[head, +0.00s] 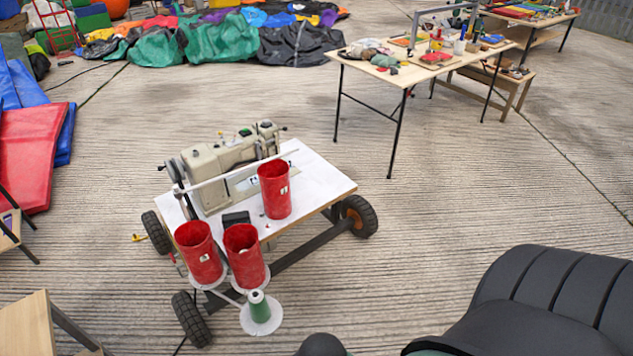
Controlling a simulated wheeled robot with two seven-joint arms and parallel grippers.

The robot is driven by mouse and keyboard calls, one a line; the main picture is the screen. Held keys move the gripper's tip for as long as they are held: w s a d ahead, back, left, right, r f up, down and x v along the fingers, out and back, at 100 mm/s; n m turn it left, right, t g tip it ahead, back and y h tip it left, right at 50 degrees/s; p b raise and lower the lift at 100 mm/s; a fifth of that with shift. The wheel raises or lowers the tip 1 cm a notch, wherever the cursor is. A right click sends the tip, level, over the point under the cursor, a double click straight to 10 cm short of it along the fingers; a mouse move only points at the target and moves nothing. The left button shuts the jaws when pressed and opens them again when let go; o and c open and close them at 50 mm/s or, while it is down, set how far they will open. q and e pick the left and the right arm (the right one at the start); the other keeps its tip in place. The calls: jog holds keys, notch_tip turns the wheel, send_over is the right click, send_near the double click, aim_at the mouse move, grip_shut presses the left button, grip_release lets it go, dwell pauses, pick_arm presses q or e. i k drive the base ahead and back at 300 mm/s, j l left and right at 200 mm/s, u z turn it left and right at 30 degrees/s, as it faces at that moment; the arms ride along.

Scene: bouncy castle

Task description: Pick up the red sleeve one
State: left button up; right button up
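One red sleeve (275,192) stands upright on the white cart top (318,176), right of the sewing machine. A second red sleeve (199,254) is at the front left of the cart, over a white disc. A third red sleeve (244,258) is just right of the second, also over a white disc. What is inside the sleeves is mostly hidden. Neither of my grippers is in view.
A beige sewing machine (226,160) fills the back of the cart top. A green thread cone (259,305) stands on a white disc in front. Cart wheels (359,216) stick out at the sides. A work table (425,70) stands behind right. Concrete floor right of the cart is clear.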

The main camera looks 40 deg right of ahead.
aim_at(274, 176)
jog(key=z, duration=0.8)
